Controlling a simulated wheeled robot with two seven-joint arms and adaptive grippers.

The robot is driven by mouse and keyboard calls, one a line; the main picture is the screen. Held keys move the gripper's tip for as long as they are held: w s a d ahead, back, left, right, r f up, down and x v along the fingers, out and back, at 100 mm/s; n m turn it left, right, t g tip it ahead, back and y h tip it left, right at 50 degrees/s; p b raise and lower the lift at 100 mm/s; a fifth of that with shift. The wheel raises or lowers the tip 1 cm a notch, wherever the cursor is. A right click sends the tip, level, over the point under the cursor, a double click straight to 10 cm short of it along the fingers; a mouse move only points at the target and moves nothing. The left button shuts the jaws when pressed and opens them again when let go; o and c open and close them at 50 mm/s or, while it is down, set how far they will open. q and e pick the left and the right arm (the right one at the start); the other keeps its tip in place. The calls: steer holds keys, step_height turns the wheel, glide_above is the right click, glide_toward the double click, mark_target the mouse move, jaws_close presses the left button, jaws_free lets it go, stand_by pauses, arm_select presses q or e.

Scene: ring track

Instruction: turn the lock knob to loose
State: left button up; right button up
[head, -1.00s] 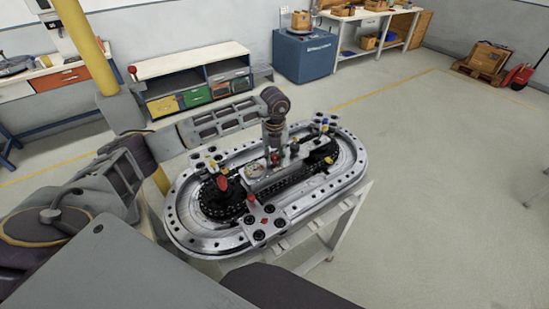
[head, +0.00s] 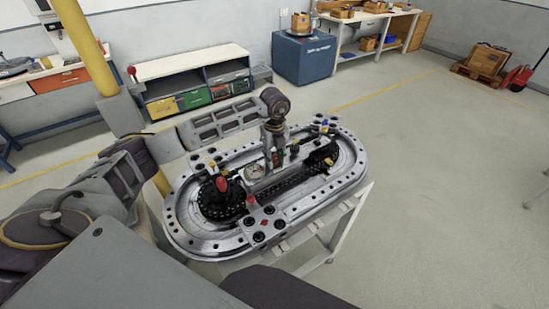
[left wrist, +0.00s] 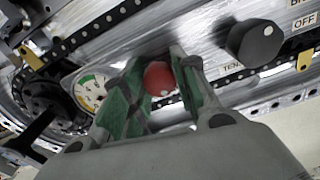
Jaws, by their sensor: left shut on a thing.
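In the left wrist view a red round knob (left wrist: 160,78) with a small white dot sits between the green-padded fingers of my left gripper (left wrist: 152,90), which are shut on it. In the head view this gripper (head: 275,158) points down onto the middle of the ring track (head: 180,226), and its wrist hides part of the panel. A black knob (left wrist: 254,43) with a white dot stands to the right, near partly hidden lettering that includes "OFF". I cannot read a label for the red knob. My right gripper is not in view.
A round gauge (left wrist: 90,90) lies left of the fingers. A red-topped part (head: 222,184) stands on the left sprocket, and a black chain (head: 285,184) runs along the track.

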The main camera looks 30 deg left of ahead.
mark_target(275, 157)
arm_select(q)
steer(key=o, duration=1)
steer(key=shift+r, duration=6.05)
steer(key=shift+s+d+f, duration=0.1)
